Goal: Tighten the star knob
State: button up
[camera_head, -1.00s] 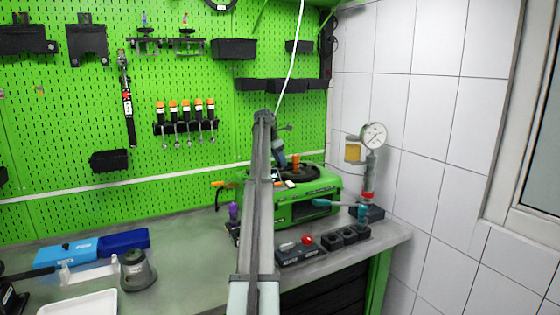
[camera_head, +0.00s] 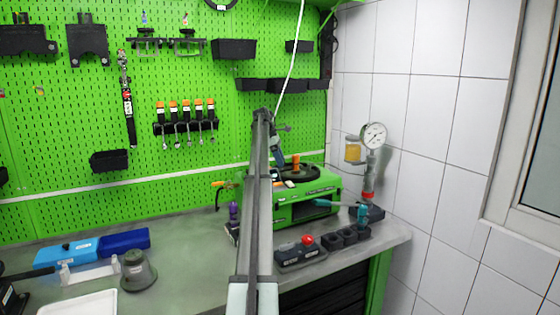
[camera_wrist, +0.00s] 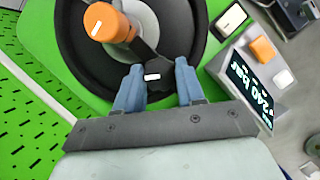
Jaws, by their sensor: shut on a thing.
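The star knob (camera_wrist: 152,66) is a dark, lobed piece with a small white mark, at the middle of the wrist view. It lies over the inner edge of a round black dish or wheel (camera_wrist: 70,40) on top of the green test bench. My gripper (camera_wrist: 156,78) has its two blue fingers on either side of the knob and is shut on it. The fingers hide part of the knob's sides. In the head view, my gripper (camera_head: 279,160) reaches down at the left edge of the black wheel (camera_head: 300,173). The knob cannot be made out there.
An orange handle (camera_wrist: 105,22) stands close to the knob; it also shows in the head view (camera_head: 295,160). A display reading 240 bar (camera_wrist: 250,85) and an orange button (camera_wrist: 262,49) are at the right. A pressure gauge (camera_head: 373,136) stands right of the green bench (camera_head: 310,208).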

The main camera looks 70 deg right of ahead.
jog(key=shift+d+m+y, duration=0.1)
jog(key=shift+m+y, duration=0.3)
jog(key=shift+m, duration=0.5)
jog(key=o, duration=1)
jog(key=shift+o, duration=0.2)
